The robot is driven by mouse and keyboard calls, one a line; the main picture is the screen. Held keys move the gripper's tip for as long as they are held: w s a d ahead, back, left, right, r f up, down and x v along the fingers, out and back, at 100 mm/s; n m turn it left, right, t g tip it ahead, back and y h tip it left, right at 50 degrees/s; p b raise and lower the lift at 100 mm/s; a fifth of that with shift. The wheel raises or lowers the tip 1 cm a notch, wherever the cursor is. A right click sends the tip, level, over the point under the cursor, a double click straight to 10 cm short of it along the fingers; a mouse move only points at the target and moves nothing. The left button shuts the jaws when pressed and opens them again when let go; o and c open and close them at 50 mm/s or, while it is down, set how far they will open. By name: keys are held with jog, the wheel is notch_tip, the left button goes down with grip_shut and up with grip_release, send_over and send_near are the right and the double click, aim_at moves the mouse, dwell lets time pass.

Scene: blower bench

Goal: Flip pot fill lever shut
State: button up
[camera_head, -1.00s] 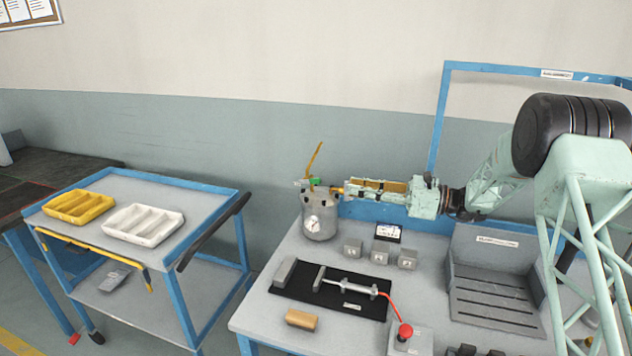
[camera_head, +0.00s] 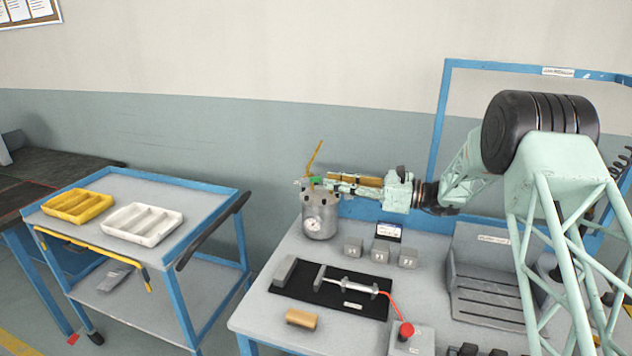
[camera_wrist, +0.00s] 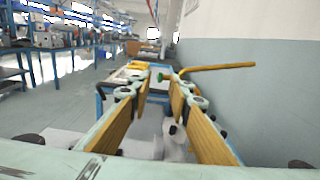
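The grey metal pot (camera_head: 320,220) with a round gauge stands at the back left of the bench. On its top are a small green part (camera_head: 316,181) and a thin yellow bent rod (camera_head: 315,158) rising up; I cannot tell which is the fill lever. My gripper (camera_head: 329,182) points left, level, with its tips at the right of the pot's top, close to the green part. Whether a tip touches the pot's fittings is hidden.
Small grey blocks (camera_head: 353,248) stand right of the pot. A black mat (camera_head: 290,292) with a metal tool lies in front, near a red button (camera_head: 406,330). A blue cart (camera_head: 190,240) with yellow (camera_head: 78,218) and white trays (camera_head: 110,236) stands left.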

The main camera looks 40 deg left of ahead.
aim_at(316, 178)
jog(key=shift+b+x, duration=0.45)
jog(key=shift+x, duration=2.6)
jog(key=shift+c, duration=0.6)
grip_shut()
